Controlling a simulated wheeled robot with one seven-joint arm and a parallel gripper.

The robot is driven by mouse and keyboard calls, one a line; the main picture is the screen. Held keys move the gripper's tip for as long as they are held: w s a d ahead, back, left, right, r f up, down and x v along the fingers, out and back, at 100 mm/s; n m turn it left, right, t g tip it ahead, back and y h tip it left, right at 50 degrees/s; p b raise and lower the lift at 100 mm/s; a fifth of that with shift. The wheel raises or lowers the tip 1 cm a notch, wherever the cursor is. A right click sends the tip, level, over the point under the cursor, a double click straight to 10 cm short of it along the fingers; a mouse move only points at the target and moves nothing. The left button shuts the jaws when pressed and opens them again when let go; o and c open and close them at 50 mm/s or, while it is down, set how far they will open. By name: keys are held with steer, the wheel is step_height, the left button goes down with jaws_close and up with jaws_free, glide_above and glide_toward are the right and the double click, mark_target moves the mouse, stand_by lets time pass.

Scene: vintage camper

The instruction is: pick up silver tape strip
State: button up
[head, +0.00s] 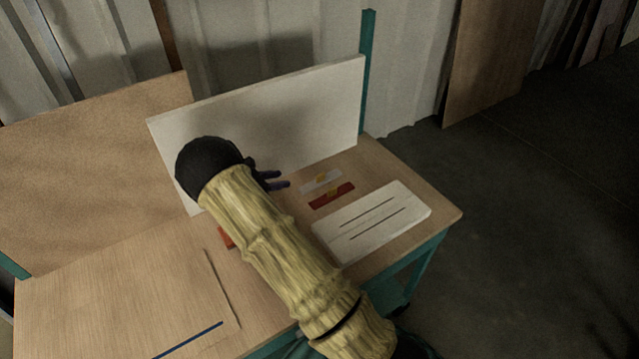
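The silver tape strip (309,187) is a flat pale grey strip with a small yellow piece on it. It lies on the wooden tabletop, in front of the upright white panel. My gripper (282,181) is just left of the strip in the picture, with its dark fingers pointing toward it. I see no contact with the strip. The fingers are small and dark here, so I cannot tell how far apart they are.
A dark red strip (342,191) with a yellow piece lies just in front of the silver one. A white slotted board (410,208) is nearer the right edge. An upright white panel (320,115) stands behind. My arm hides part of the table and an orange-red object (226,238).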

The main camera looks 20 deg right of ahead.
steer(key=shift+d, duration=0.1)
steer(key=p, duration=0.2)
glide_toward(322, 174)
steer(key=x, duration=0.4)
steer(key=shift+w+d, duration=0.15)
steer(key=shift+d, duration=0.1)
steer(key=shift+w+d+f, duration=0.1)
steer(key=shift+d+f, duration=0.1)
steer(key=shift+f, duration=0.05)
steer(key=shift+d, duration=0.1)
steer(key=p+x, duration=0.2)
steer(key=x, duration=0.3)
steer(key=shift+f, duration=0.25)
steer(key=shift+c, duration=0.2)
jaws_close()
